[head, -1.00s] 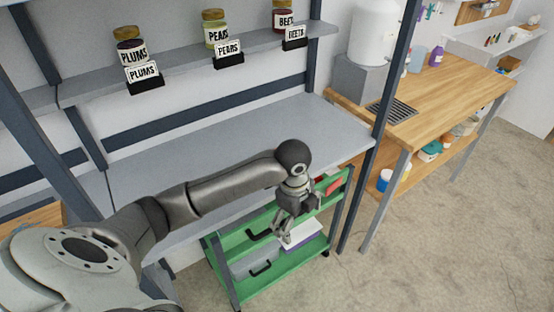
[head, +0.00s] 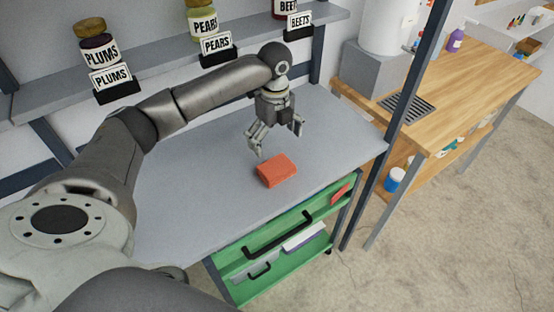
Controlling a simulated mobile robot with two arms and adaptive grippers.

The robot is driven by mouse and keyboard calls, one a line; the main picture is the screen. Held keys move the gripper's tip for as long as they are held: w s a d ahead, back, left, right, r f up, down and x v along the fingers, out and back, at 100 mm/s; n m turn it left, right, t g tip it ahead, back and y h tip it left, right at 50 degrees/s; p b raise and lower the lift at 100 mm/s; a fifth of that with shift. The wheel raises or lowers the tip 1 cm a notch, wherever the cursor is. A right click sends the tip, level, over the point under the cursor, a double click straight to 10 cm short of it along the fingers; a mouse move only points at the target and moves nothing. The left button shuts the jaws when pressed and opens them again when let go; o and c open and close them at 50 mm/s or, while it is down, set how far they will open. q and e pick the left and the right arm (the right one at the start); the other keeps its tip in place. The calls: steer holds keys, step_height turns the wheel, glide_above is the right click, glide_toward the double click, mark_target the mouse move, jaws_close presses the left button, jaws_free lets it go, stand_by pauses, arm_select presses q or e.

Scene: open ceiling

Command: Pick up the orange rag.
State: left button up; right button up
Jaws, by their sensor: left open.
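The orange rag (head: 277,170) looks like a small folded red-orange block. It lies on the grey tabletop (head: 200,215), close to its front edge. My left gripper (head: 277,142) hangs above the tabletop with its fingers pointing down and spread apart, empty. In the picture it is just above the rag, with a gap between the fingertips and the rag. My right gripper is not in view.
A green cart (head: 270,240) with black handles stands below the front edge. A shelf above holds jars with PLUMS (head: 97,50), PEARS (head: 202,22) and BEETS labels. A dark upright post (head: 398,120) stands at right, before a wooden bench (head: 470,85).

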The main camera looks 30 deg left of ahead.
mark_target(274, 164)
arm_select(q)
steer(key=f, duration=0.2)
steer(key=s+f, duration=0.1)
steer(key=shift+d+f+p, duration=0.25)
steer(key=shift+f+p, duration=0.05)
steer(key=shift+f, duration=0.05)
step_height(274, 164, down, 4)
steer(key=shift+s+f+p, duration=0.1)
steer(key=shift+f+p, duration=0.15)
steer(key=shift+p, duration=0.6)
steer(key=shift+f, duration=0.4)
steer(key=shift+a, duration=0.1)
steer(key=shift+c, duration=1.3)
steer(key=c, duration=0.5)
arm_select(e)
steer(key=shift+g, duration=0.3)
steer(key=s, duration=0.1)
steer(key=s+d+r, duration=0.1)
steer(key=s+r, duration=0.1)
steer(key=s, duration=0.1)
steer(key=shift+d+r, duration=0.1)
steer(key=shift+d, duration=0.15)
